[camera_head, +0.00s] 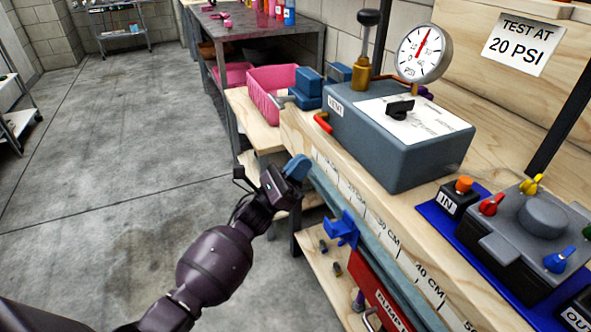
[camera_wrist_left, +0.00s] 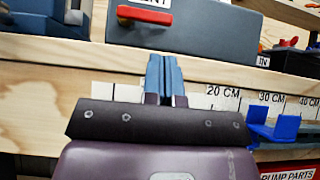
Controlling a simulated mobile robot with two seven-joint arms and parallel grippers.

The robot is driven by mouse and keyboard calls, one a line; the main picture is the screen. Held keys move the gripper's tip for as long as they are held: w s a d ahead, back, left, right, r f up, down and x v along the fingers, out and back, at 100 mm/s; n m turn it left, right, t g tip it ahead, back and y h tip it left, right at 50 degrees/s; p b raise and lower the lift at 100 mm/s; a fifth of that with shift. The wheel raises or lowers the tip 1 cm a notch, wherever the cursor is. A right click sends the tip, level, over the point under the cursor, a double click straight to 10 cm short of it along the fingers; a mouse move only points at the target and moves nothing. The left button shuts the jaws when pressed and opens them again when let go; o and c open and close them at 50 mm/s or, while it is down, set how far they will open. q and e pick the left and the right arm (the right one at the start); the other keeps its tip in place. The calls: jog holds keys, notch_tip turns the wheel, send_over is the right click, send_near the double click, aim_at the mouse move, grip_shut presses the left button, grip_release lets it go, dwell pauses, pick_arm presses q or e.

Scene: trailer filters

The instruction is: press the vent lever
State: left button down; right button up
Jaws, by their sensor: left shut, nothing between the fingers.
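The vent lever (camera_head: 323,122) is a small red handle on the side of the grey test box (camera_head: 420,155), just below the VENT label. In the left wrist view the red vent lever (camera_wrist_left: 143,15) lies roughly level across the grey box front (camera_wrist_left: 205,28), near the top of the picture. My left gripper (camera_head: 297,166) is shut and empty, with its blue fingers together. It is apart from the lever, in front of the bench edge. In the left wrist view its fingertips (camera_wrist_left: 164,60) point toward the box, below the lever. My right gripper is not in view.
A pink bin (camera_head: 272,92) sits to the left. A blue bracket (camera_head: 342,230) sticks out from the bench edge. The floor (camera_head: 110,170) is clear.

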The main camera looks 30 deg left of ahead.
aim_at(323, 124)
pick_arm(q)
jog(key=shift+x, duration=3.05)
jog(key=shift+r, duration=0.1)
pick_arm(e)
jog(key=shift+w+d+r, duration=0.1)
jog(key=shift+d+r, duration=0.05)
pick_arm(q)
jog(key=shift+d+r+n+t+y, duration=0.1)
jog(key=shift+n+t+y, duration=0.4)
jog(key=shift+n+y, duration=0.15)
jog(key=shift+n, duration=0.35)
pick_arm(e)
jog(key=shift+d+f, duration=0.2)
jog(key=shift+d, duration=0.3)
pick_arm(q)
jog(key=shift+p, duration=0.3)
